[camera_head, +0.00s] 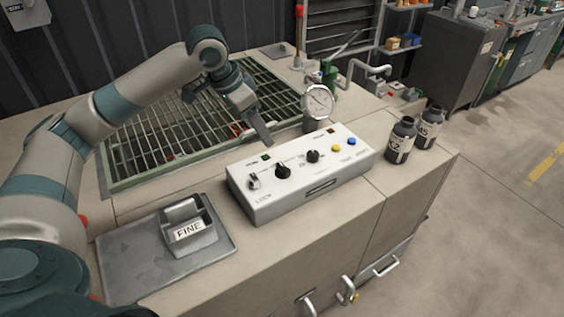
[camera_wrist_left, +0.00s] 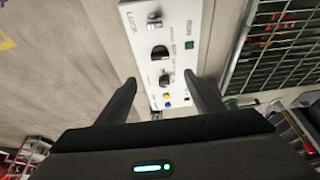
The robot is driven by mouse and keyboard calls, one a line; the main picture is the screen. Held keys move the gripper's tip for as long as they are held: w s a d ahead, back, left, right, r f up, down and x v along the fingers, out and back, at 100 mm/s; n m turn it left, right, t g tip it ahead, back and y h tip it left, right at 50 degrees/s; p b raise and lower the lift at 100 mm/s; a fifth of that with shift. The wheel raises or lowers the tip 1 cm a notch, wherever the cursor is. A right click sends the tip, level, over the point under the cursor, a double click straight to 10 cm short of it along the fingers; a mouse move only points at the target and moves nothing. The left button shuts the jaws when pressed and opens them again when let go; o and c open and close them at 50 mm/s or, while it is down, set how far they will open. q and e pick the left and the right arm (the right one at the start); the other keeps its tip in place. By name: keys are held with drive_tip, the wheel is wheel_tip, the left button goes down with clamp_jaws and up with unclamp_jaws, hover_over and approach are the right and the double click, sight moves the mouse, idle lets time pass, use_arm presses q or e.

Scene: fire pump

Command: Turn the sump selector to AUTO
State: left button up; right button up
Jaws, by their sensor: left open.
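A white control box (camera_head: 300,190) sits on the bench top. A silver switch (camera_head: 253,181), a larger black knob (camera_head: 283,171) and a smaller black knob (camera_head: 313,156) stand in a row on its face. The labels are too small to tell which is the sump selector or where AUTO is. The left wrist view also shows the larger knob (camera_wrist_left: 159,52) and the smaller knob (camera_wrist_left: 165,80). My left gripper (camera_head: 264,138) is open and empty, pointing down above the box's back edge. In the wrist view its fingers (camera_wrist_left: 161,83) lie apart on either side of the box. My right gripper is out of view.
A green-framed grating (camera_head: 150,180) lies behind the box. A pressure gauge (camera_head: 318,101) stands close behind its right part. Two dark bottles (camera_head: 401,140) stand to the right. A grey tray (camera_head: 130,262) with a block marked FINE (camera_head: 190,235) lies front left.

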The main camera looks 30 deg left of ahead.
sight(282, 167)
use_arm(q)
drive_tip(key=shift+w+f, duration=0.1)
drive_tip(key=shift+f, duration=0.05)
drive_tip(key=p+x, duration=0.3)
drive_tip(key=x, duration=1.4)
drive_tip(key=shift+d+f, duration=0.1)
drive_tip(key=shift+f, duration=0.05)
drive_tip(key=c, duration=1)
drive_tip(key=shift+c, duration=0.2)
